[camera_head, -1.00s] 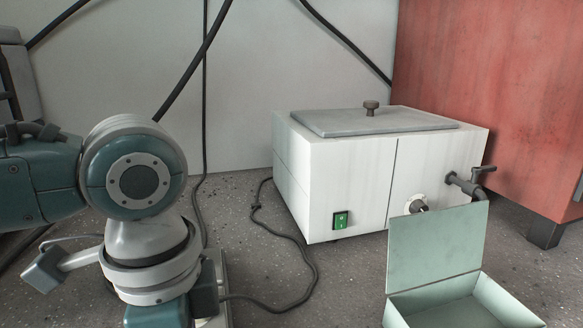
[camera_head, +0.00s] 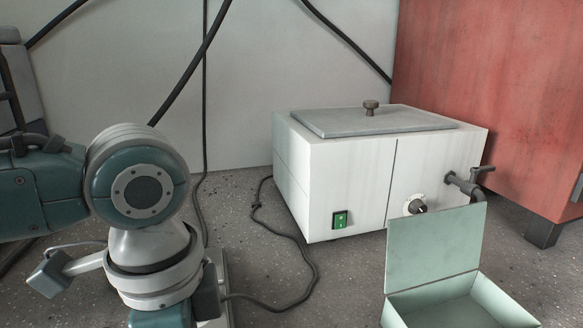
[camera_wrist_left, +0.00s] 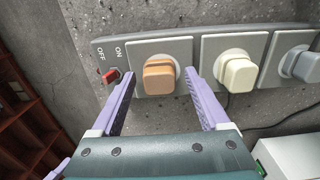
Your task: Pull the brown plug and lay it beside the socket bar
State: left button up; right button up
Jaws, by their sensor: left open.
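The brown plug (camera_wrist_left: 159,75) sits in a socket of the grey socket bar (camera_wrist_left: 215,48) in the left wrist view. My left gripper (camera_wrist_left: 160,80) is open, with one lilac finger on each side of the brown plug and a small gap on both sides. A cream plug (camera_wrist_left: 237,72) is in the socket to its right, and a grey plug (camera_wrist_left: 306,66) is further right. In the head view my left arm hides its own fingers and most of the socket bar (camera_head: 223,262). My right gripper is not in view.
A red switch (camera_wrist_left: 109,76) marked ON and OFF is at the bar's left end. A white box with a lid (camera_head: 345,185) stands on the bench, its cable (camera_head: 305,255) running to the bar. An open pale green box (camera_head: 440,240) is at front right. Bare bench lies between.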

pick_arm(q)
grip_shut()
dwell(0.8)
jog(key=shift+r+p, duration=3)
jog(key=shift+p, duration=0.35)
